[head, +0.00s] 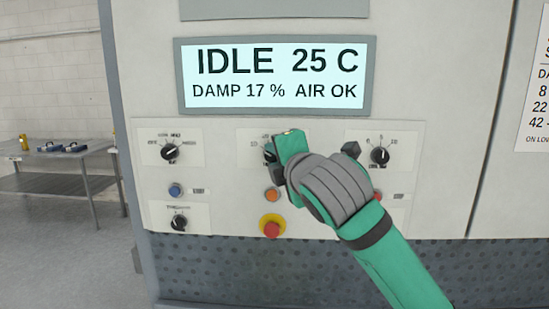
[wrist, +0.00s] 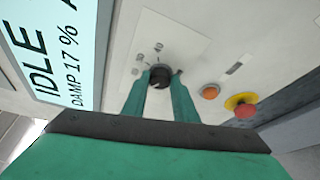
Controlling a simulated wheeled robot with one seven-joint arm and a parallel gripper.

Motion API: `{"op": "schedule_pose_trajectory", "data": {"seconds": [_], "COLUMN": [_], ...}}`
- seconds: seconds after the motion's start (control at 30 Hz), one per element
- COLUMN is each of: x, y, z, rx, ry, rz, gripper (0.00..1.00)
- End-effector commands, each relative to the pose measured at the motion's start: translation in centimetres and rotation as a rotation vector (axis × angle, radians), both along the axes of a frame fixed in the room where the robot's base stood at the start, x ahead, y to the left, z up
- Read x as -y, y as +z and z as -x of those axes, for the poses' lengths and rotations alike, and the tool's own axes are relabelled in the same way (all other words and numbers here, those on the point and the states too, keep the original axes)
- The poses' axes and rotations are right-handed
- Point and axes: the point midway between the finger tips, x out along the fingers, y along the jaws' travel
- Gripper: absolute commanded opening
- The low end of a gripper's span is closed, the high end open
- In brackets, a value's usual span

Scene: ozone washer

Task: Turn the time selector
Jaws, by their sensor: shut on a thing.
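A control panel (head: 225,215) carries several black rotary knobs with small printed scales. The upper middle knob (head: 269,153) shows partly behind my gripper (head: 277,154). In the wrist view this knob (wrist: 160,75) sits between the two green fingertips of my gripper (wrist: 160,81), which are shut on its sides. The other knobs are the upper left knob (head: 169,152), the upper right knob (head: 380,156) and the lower left knob (head: 179,223). The captions are too small to read, so I cannot tell which is the time selector.
A display (head: 275,78) above reads IDLE 25 C, DAMP 17 %, AIR OK. A blue button (head: 176,190), an orange button (head: 272,195) and a red mushroom button (head: 271,228) are close by. A metal table (head: 65,160) stands far left. Free floor shows at left.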

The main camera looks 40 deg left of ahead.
Motion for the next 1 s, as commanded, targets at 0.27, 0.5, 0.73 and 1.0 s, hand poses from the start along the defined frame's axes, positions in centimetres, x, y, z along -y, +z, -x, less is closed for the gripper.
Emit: {"op": "schedule_pose_trajectory", "data": {"seconds": [0.27, 0.5, 0.73, 1.0], "x": [-0.4, -0.3, -0.1, 2.2], "y": [-0.3, -0.2, -0.1, 0.3], "z": [0.4, 0.3, 0.2, 1.8], "rx": [-0.001, -0.001, 0.000, 0.002], "ry": [0.012, 0.009, 0.004, 0.002], "rz": [0.008, 0.007, 0.004, 0.003], "gripper": [0.04, 0.45, 0.45, 0.45]}}
